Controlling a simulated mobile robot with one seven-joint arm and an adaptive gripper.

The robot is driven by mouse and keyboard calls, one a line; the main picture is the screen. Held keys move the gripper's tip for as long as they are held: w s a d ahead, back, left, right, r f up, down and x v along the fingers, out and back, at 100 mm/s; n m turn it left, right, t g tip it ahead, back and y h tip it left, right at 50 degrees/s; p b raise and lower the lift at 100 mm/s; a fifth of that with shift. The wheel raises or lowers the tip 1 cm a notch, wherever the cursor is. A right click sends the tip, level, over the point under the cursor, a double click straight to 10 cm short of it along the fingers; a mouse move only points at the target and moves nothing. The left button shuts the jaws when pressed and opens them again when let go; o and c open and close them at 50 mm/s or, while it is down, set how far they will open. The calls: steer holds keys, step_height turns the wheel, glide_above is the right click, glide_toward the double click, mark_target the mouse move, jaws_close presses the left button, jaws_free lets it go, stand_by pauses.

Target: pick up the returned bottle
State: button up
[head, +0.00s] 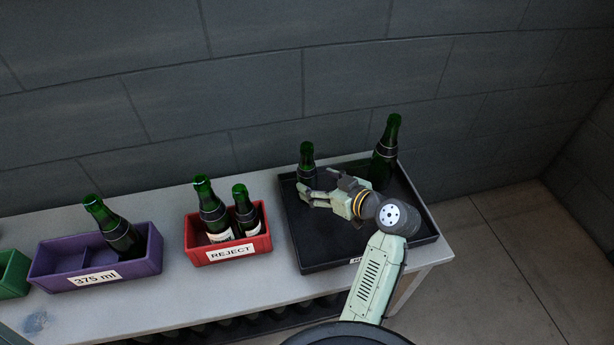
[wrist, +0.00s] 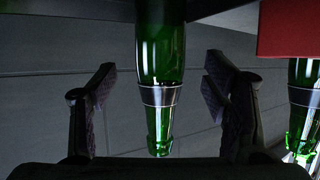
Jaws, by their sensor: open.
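Two green bottles stand upright on the black tray (head: 325,250). The smaller bottle (head: 306,158) is at the back left and the taller bottle (head: 386,150) at the back right; I cannot tell from any mark which is the returned one. My gripper (head: 318,194) is open at the smaller bottle, whose lower part is partly hidden by the fingers. In the wrist view, which looks upside down, a green bottle (wrist: 160,60) with a silvery band hangs neck down in the picture. It shows between the spread fingers of my gripper (wrist: 160,108), with gaps on both sides.
The red REJECT crate (head: 228,254) left of the tray holds two bottles. The purple 375 ml crate (head: 68,283) holds one bottle beside an empty compartment. A green crate (head: 12,272) is at the far left. The tray's front is clear; a wall stands behind the table.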

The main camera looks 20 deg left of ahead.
mark_target(314, 180)
steer(key=x, duration=0.2)
steer(key=p+x, duration=0.1)
steer(key=shift+w+a, duration=0.15)
steer(key=shift+a, duration=0.25)
steer(key=shift+w+a+f, duration=0.25)
steer(key=shift+a, duration=0.15)
steer(key=shift+c, duration=0.5)
steer(key=c, duration=1.3)
